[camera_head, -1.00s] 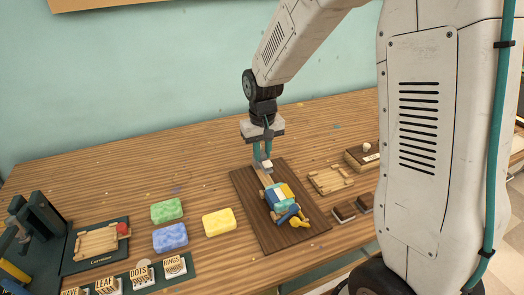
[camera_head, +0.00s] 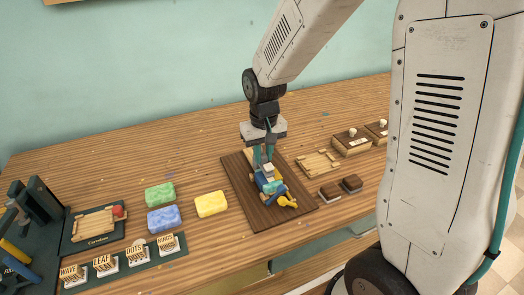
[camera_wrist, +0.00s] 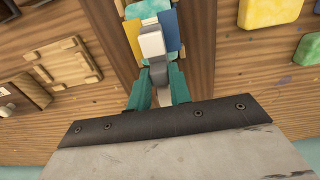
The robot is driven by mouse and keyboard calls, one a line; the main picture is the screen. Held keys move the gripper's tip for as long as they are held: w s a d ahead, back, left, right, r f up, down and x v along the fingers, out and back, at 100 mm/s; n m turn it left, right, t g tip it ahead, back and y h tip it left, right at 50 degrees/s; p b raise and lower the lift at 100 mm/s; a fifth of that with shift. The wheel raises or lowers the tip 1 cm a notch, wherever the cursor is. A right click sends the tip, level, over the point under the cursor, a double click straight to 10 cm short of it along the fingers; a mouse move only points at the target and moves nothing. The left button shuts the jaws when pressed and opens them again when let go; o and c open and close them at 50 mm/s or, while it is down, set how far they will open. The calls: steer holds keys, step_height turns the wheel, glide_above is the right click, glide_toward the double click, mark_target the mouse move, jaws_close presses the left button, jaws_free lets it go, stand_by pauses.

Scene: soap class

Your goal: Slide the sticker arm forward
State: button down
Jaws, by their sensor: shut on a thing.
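The sticker arm device sits on a dark wooden board (camera_head: 238,185) in the middle of the table. It has a pale wooden rail, a blue, white and yellow body (camera_head: 268,186) and a yellow part at its front end. My gripper (camera_head: 268,162) points down from above and is shut on the pale knob (camera_head: 268,169) of the sticker arm. In the wrist view the teal fingers of my gripper (camera_wrist: 158,88) close around the grey stem below the white knob (camera_wrist: 152,43). The knob stands close to the coloured body, and my fingers hide part of the rail.
Green (camera_head: 160,194), blue (camera_head: 164,219) and yellow (camera_head: 210,204) soaps lie left of the board. Labelled stamps (camera_head: 135,251) stand in a row at front left. A wooden frame (camera_head: 318,163) and brown-topped blocks (camera_head: 330,192) lie to the right.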

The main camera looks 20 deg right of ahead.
mark_target(264, 157)
steer(key=shift+s, duration=0.2)
steer(key=c, duration=1.3)
jaws_free()
steer(key=shift+r, duration=0.1)
step_height(264, 157, up, 8)
steer(key=shift+f, duration=0.2)
steer(key=shift+t, duration=0.7)
steer(key=s+d+r, duration=0.1)
steer(key=s+r, duration=0.2)
steer(key=s, duration=0.5)
steer(key=s+d+r, duration=0.1)
steer(key=s+r, duration=0.2)
steer(key=s, duration=0.4)
steer(key=s+d+r, duration=0.1)
steer(key=s+r, duration=0.2)
steer(key=s, duration=0.5)
steer(key=shift+s+r, duration=0.3)
steer(key=shift+s, duration=0.05)
